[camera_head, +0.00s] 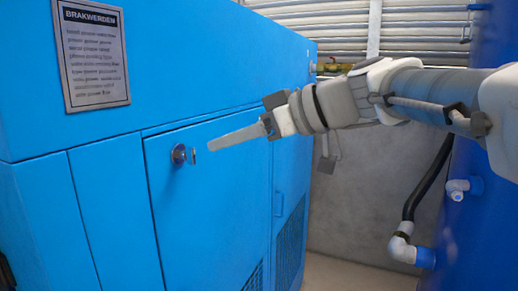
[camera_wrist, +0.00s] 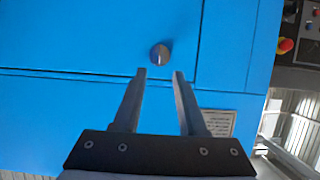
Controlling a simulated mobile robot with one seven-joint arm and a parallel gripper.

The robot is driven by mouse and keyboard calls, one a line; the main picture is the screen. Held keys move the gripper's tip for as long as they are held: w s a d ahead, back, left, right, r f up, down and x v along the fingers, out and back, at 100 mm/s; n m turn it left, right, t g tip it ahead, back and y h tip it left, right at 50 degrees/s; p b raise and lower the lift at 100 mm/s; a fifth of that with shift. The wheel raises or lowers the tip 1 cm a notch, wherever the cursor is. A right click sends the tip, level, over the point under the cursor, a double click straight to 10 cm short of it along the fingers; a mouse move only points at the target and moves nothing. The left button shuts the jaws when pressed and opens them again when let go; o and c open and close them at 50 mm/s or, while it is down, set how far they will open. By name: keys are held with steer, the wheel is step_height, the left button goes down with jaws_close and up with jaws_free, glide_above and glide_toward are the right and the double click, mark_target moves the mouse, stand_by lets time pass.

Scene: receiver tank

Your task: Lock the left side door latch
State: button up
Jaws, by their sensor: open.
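The left side door latch (camera_head: 179,154) is a small round metal knob near the upper left corner of a blue door panel (camera_head: 215,225). In the wrist view the latch (camera_wrist: 160,54) shows as a silver disc with a roughly upright ridge. My gripper (camera_head: 209,149) reaches in from the right, with its fingers pointing left toward the latch. In the wrist view my gripper (camera_wrist: 159,74) is open and empty, and the latch appears just beyond the gap between the fingertips. I see no clear contact. Whether the latch is locked cannot be told.
A notice plate (camera_head: 92,53) is fixed on the blue cabinet above the latch. A control panel with a red button (camera_wrist: 285,46) shows at the right in the wrist view.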

mark_target(194, 152)
steer(key=x, duration=0.8)
steer(key=shift+c, duration=0.3)
jaws_close()
